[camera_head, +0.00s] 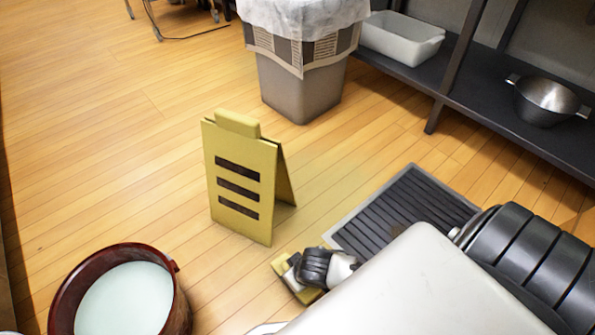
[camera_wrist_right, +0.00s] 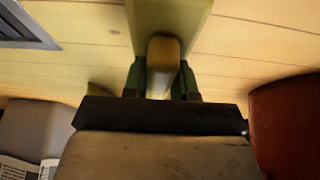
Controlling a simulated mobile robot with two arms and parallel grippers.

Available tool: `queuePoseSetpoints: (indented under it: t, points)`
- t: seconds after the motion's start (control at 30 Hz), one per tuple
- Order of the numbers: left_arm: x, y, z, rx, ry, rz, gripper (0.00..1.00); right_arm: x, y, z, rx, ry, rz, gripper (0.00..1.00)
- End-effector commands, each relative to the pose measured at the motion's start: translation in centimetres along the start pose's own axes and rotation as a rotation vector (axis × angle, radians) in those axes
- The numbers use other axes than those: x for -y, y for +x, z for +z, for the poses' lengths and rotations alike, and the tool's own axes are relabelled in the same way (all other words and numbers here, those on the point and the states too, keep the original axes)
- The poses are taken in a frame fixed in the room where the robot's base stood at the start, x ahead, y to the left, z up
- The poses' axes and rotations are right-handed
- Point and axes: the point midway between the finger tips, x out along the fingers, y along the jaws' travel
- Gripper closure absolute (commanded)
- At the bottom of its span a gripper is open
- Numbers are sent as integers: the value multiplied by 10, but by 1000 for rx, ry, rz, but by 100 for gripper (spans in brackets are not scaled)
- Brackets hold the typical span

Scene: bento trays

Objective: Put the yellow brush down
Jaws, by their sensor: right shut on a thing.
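The yellow brush (camera_head: 281,266) is low near the floor, partly covered by my right gripper (camera_head: 296,276) in the head view. In the right wrist view, the brush's pale rounded handle (camera_wrist_right: 163,62) sits between the two fingers of my right gripper (camera_wrist_right: 162,82), which is shut on it. A wider yellow-green part extends beyond the handle to the top edge of that view. I cannot tell whether the brush touches the floor. My left gripper is not in view.
A yellow folding sign (camera_head: 240,220) stands just behind the brush. A brown bucket (camera_head: 178,303) of pale liquid is at lower left, a dark floor grate (camera_head: 435,190) at right. A grey bin (camera_head: 300,90) and a dark shelf (camera_head: 480,85) are behind. Wooden floor is clear at left.

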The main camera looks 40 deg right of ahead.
Motion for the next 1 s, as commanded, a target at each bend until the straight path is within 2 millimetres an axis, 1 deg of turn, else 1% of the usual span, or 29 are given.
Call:
queuePoseSetpoints:
  t: [0.13, 0.17, 0.3, 0.63, 0.77, 0.87, 0.9, 0.93, 1.0]
  points:
    - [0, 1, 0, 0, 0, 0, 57, 0, 2, 1, 1, 1, 0, 100]
    - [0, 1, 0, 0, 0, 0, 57, 0, 2, 1, 1, 0, 0, 68]
    - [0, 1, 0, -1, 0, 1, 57, 0, 2, 1, 1, 0, 0, 47]
    - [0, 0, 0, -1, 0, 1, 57, 0, -1, 0, -1, -1, 0, 47]
    - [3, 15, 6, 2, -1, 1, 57, 0, -20, -1, 2, 0, -1, 47]
    - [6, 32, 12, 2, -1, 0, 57, 0, -42, -2, 2, 0, -1, 47]
    - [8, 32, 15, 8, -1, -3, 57, 0, -49, -2, 2, 0, 0, 47]
    - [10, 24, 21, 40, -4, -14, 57, 0, -56, -2, 1, 0, -1, 47]
    - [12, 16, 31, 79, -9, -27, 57, 0, -70, -2, 2, 1, 0, 47]
